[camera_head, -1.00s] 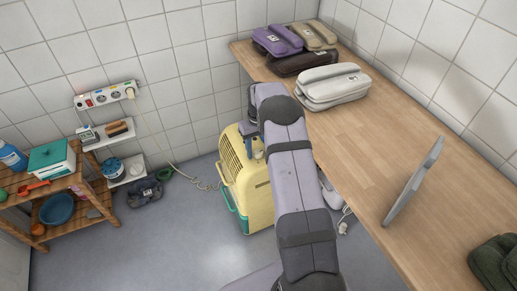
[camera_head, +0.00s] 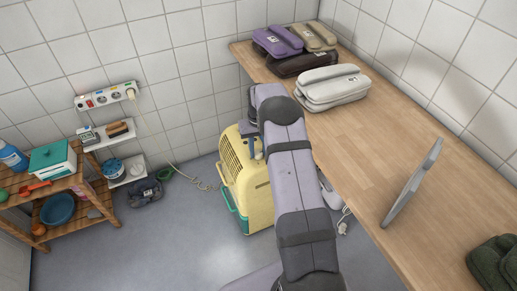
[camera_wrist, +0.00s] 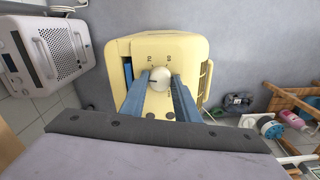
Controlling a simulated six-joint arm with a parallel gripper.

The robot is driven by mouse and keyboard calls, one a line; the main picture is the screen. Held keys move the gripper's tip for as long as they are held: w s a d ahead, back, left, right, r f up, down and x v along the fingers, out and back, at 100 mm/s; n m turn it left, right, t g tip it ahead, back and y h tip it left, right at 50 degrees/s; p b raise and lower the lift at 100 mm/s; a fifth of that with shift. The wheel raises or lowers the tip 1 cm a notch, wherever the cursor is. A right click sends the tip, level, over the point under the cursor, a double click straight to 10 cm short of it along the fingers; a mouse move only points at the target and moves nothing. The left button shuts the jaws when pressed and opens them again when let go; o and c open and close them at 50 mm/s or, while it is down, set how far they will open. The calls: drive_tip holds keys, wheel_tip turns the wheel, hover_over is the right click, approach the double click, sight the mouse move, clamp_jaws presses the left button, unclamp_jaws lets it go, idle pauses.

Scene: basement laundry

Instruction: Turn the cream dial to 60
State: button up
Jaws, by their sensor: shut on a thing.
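The cream dial (camera_wrist: 159,79) sits on the top of a pale yellow machine (camera_wrist: 188,49). The numbers 70 and 60 are printed beside it, 70 at the upper left and 60 at the upper right in the wrist view. My gripper (camera_wrist: 160,81) has one blue-grey finger on each side of the dial and is shut on it. I cannot tell exactly which number the dial points at. In the head view my gripper reaches down onto the top of the yellow machine (camera_head: 248,188), and my arm hides part of the machine.
A wooden counter (camera_head: 372,130) runs along the right, with a light grey case (camera_head: 331,87) and a thin grey panel (camera_head: 412,183) on it. A white vented appliance (camera_wrist: 55,50) stands left in the wrist view. A wooden shelf (camera_head: 75,183) is at far left. Floor between is mostly clear.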

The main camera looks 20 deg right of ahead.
drive_tip(key=m+p, duration=0.1)
drive_tip(key=m, duration=1)
drive_tip(key=shift+p, duration=0.3)
drive_tip(key=m, duration=1)
drive_tip(key=shift+m, duration=0.3)
drive_tip(key=o, duration=1)
drive_tip(key=shift+o, duration=0.2)
